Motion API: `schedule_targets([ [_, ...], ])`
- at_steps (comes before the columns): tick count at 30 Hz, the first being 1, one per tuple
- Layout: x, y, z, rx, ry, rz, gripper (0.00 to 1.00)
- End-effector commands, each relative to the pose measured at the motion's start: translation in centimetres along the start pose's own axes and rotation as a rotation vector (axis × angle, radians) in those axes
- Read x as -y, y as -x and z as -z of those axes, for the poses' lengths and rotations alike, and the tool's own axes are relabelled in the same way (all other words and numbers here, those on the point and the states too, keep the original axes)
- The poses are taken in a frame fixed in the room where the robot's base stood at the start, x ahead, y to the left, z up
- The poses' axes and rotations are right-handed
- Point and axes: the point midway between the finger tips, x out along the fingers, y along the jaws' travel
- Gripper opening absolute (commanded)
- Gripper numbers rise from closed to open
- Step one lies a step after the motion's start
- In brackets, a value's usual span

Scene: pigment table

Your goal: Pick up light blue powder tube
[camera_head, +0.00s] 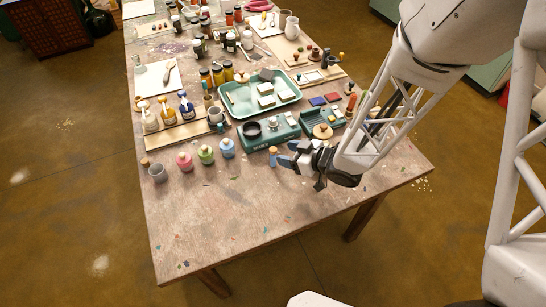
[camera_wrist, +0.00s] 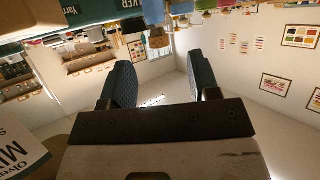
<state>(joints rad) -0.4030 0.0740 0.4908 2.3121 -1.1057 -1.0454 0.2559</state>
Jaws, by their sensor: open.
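The light blue powder tube (camera_head: 273,161) with a cork top stands upright on the table, just left of my gripper in the head view. In the wrist view, which is upside down, the tube (camera_wrist: 153,11) shows at the top centre with its cork below it. My gripper (camera_head: 286,153) is open and low over the table, its fingers pointing left toward the tube. In the wrist view the gripper's two dark fingers (camera_wrist: 160,70) are apart with nothing between them. The tube appears beyond the fingertips. Whether a finger touches it is unclear.
A green scale (camera_head: 270,135) stands close behind the tube. A green tray (camera_head: 235,108) lies farther back. The table's front area is clear.

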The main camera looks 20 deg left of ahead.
Motion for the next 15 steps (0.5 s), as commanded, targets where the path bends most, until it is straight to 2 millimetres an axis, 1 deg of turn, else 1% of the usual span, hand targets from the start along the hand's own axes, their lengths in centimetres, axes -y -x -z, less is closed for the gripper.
schedule_targets([
  [5,0.0,-0.8,-0.1,0.000,0.000,0.002,0.56],
  [15,-0.1,-4.0,-0.3,0.001,0.000,0.002,0.56],
])
